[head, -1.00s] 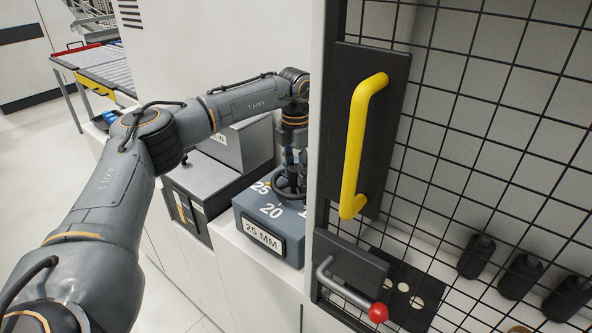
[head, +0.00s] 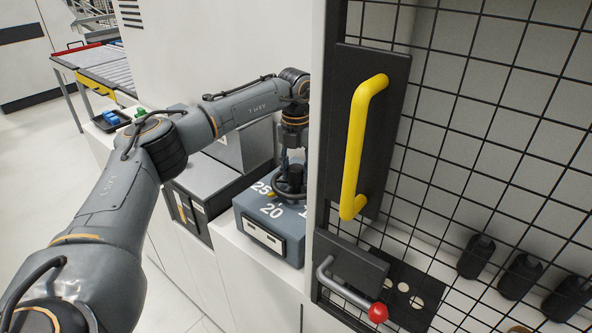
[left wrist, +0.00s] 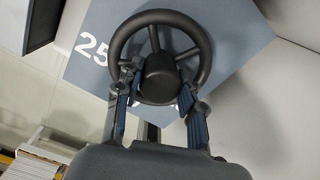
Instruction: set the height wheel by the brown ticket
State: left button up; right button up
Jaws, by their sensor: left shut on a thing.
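The black height wheel (head: 277,188) sits on top of a blue-grey box (head: 242,213) with white numbers, 25 and 20 readable. A small yellow mark shows near the wheel's rim, between 25 and 20. The box's front display (head: 263,238) shows two pale bars and no number. My left gripper (head: 291,170) comes down from above and is shut on the wheel. In the left wrist view the fingers (left wrist: 160,84) sit either side of the wheel's hub, inside the rim (left wrist: 203,45). No brown ticket can be made out. My right gripper is out of view.
A mesh door with a yellow handle (head: 354,150) and a red-knobbed lever (head: 378,312) stands close right of the wheel. A dark grey box (head: 205,180) stands behind left. A roller conveyor (head: 105,72) lies at the far left.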

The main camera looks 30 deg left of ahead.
aim_at(296, 167)
pick_arm(q)
jog(key=shift+n, duration=2.3)
jog(key=o, duration=1.2)
notch_tip(296, 167, up, 12)
